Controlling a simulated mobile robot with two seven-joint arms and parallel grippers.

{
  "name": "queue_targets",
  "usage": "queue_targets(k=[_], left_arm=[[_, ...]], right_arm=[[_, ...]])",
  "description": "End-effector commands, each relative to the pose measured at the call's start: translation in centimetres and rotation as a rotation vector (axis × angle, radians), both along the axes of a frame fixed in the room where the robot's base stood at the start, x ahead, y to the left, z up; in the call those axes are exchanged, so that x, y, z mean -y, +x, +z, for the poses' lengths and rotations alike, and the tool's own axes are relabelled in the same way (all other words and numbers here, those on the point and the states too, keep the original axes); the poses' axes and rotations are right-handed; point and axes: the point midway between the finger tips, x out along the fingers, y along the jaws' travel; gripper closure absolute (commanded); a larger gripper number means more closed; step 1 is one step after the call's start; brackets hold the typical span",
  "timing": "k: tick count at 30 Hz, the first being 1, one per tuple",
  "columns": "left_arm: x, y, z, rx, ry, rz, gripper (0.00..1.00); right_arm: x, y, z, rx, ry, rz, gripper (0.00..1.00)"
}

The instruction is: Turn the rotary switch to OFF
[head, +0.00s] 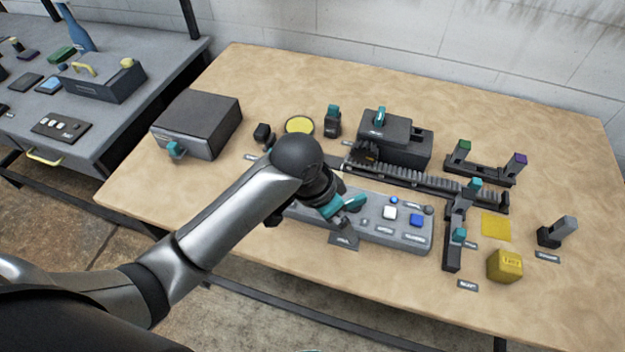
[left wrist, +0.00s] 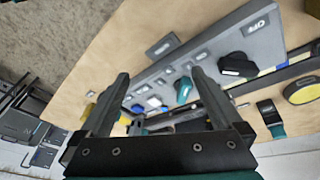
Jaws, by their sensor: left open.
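The grey control panel (head: 378,228) lies near the front of the wooden table. In the left wrist view the panel (left wrist: 215,55) carries a black rotary knob (left wrist: 237,66), with an OFF label (left wrist: 262,23) near its end. In the head view my arm hides most of that end. My left gripper (head: 347,212) hangs low over the panel, open and empty. In the left wrist view its fingers (left wrist: 160,76) are spread, with the knob outside them to the right.
A teal lever (left wrist: 183,90), a white button (head: 390,212) and a blue button (head: 417,220) sit on the panel. Behind it runs a toothed rack (head: 430,181) beside a dark housing (head: 385,130). A yellow cube (head: 505,265) stands right. The front right table is clear.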

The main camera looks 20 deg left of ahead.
Motion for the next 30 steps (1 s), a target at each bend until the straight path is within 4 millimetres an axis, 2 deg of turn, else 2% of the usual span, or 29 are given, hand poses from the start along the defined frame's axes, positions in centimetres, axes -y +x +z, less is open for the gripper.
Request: queue_targets(k=[1, 5, 9, 18, 24, 26, 30], left_arm=[[-0.2, 1.3, 1.0, 0.001, 0.022, -0.032, 0.00], [-0.8, 3.3, 3.0, -0.027, 0.074, -0.103, 0.00], [-2.3, 5.4, 5.6, -0.059, 0.142, -0.153, 0.00], [-6.3, 8.5, 10.9, -0.126, 0.263, -0.172, 0.00], [-7.2, 8.9, 11.9, -0.144, 0.284, -0.168, 0.00], [-7.2, 8.9, 11.4, -0.147, 0.284, -0.168, 0.00], [-7.2, 8.8, 9.3, -0.148, 0.283, -0.168, 0.00]], right_arm=[[0.0, 0.0, 0.1, 0.000, 0.000, 0.000, 1.00], [0.0, 0.0, 0.2, 0.000, 0.000, 0.000, 1.00], [0.0, 0.0, 0.4, 0.000, 0.000, 0.000, 1.00], [0.0, 0.0, 0.6, 0.000, 0.000, 0.000, 1.00], [0.0, 0.0, 0.6, 0.000, 0.000, 0.000, 1.00], [0.0, 0.0, 0.5, 0.000, 0.000, 0.000, 1.00], [0.0, 0.0, 0.3, 0.000, 0.000, 0.000, 1.00]])
